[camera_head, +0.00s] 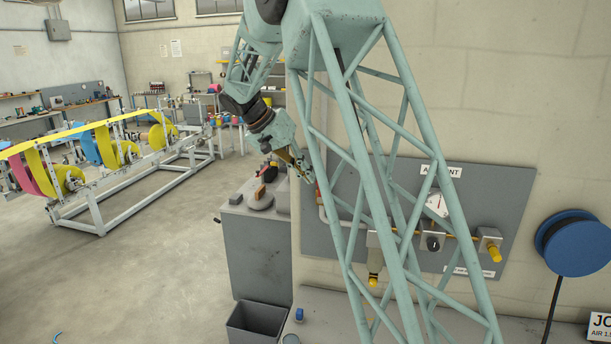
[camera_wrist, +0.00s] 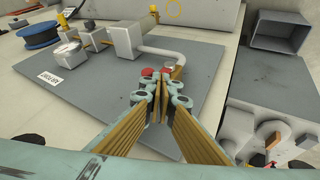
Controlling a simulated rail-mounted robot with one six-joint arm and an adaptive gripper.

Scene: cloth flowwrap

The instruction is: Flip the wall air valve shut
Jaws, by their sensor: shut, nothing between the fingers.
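The air valve's red handle (camera_wrist: 147,72) shows in the wrist view just beyond my fingertips, partly hidden by them; I cannot tell whether they touch. A second red bit shows right beside it. In the head view a sliver of red (camera_head: 318,190) shows at the left end of the grey wall panel (camera_head: 335,240), mostly behind my arm's lattice. My gripper (camera_wrist: 157,92) is shut and empty, its fingertips in front of the panel. In the head view my gripper (camera_head: 302,168) is beside the panel's upper left edge. The valve body and the handle's exact angle are hidden.
A grey pipe (camera_wrist: 183,57) curves from the air unit to the valve area. The air unit's filter and regulator (camera_head: 432,242) sit on the panel. A grey cabinet (camera_head: 255,250) with tools on top stands left of the panel. A blue hose reel (camera_head: 575,243) hangs at right.

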